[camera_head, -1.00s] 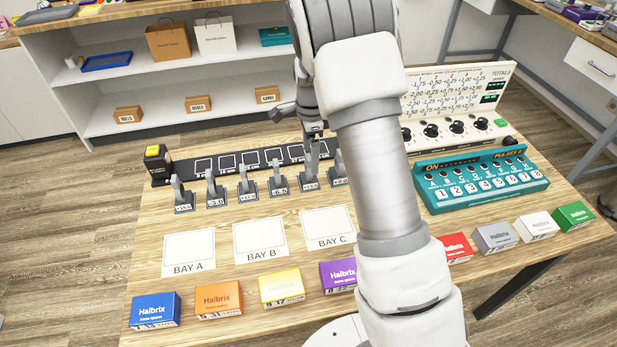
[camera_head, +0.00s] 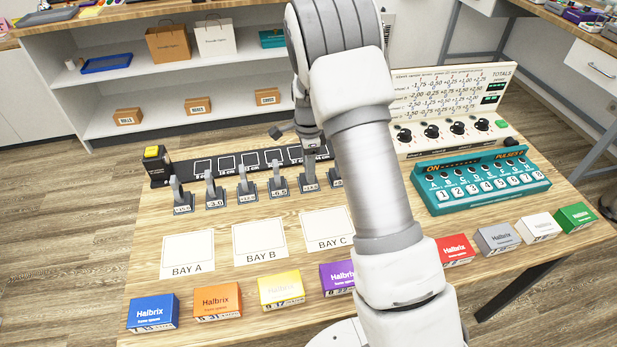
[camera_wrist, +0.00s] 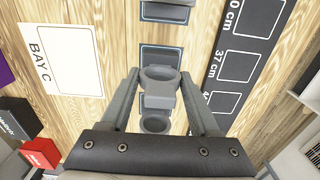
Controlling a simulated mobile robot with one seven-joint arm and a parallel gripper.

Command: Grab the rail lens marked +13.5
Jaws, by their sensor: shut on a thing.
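A row of small grey rail lenses with label plates stands on the table in the head view. The fifth from the left (camera_head: 310,182) is under my gripper (camera_head: 310,163); its label is too small to read surely. The neighbouring lens to its left (camera_head: 279,185) seems marked -6.5. In the wrist view, my gripper (camera_wrist: 160,80) has its two fingers on either side of a grey lens (camera_wrist: 160,93), shut on its upper part. The lens appears upright. I cannot tell whether its base touches the table. Its label is hidden in the wrist view.
A black rail (camera_head: 225,166) marked in cm runs behind the lenses. The white BAY A (camera_head: 187,254), BAY B (camera_head: 259,238) and BAY C (camera_head: 327,228) cards lie in front. Coloured Halbrix boxes (camera_head: 218,302) line the front edge. A teal device (camera_head: 480,185) stands right.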

